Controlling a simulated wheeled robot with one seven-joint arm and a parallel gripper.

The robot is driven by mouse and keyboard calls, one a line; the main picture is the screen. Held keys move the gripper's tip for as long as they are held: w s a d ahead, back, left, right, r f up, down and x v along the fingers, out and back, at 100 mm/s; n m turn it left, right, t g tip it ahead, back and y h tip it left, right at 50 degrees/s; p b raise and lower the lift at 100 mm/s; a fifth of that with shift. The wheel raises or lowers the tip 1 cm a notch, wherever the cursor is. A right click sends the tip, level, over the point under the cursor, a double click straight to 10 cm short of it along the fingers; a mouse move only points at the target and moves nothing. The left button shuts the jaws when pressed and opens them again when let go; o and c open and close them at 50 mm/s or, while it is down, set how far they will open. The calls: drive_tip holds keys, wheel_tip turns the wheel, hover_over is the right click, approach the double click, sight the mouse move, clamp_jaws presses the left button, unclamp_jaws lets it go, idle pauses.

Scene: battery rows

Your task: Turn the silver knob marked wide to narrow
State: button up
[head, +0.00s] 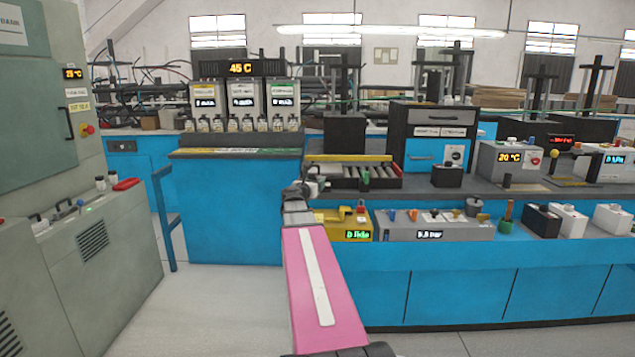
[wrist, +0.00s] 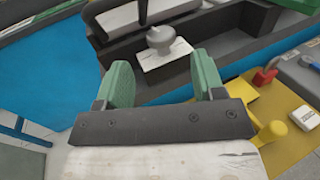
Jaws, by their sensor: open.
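The silver knob (wrist: 160,38) stands on a white marked plate (wrist: 165,55) in the wrist view, on a dark grey bench fixture. The marking on the plate is too blurred to read. My gripper (wrist: 162,78) is open, with its two green fingers apart and nothing between them. The knob shows just beyond the fingertips, roughly midway between them, and the fingers do not appear to touch it. In the head view my gripper (head: 306,187) is small, at the left end of the bench; I cannot tell the knob apart from it there.
A yellow box (head: 345,222) with a green display and a yellow lever (wrist: 272,131) lies just right of my gripper. A grey box (head: 435,226) with several controls stands further right. A roller tray (head: 365,178) is behind. Blue cabinet fronts (head: 228,215) face the free floor.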

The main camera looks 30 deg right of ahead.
drive_tip(key=v, duration=0.4)
drive_tip(key=shift+s+a, duration=0.2)
drive_tip(key=shift+a, duration=0.15)
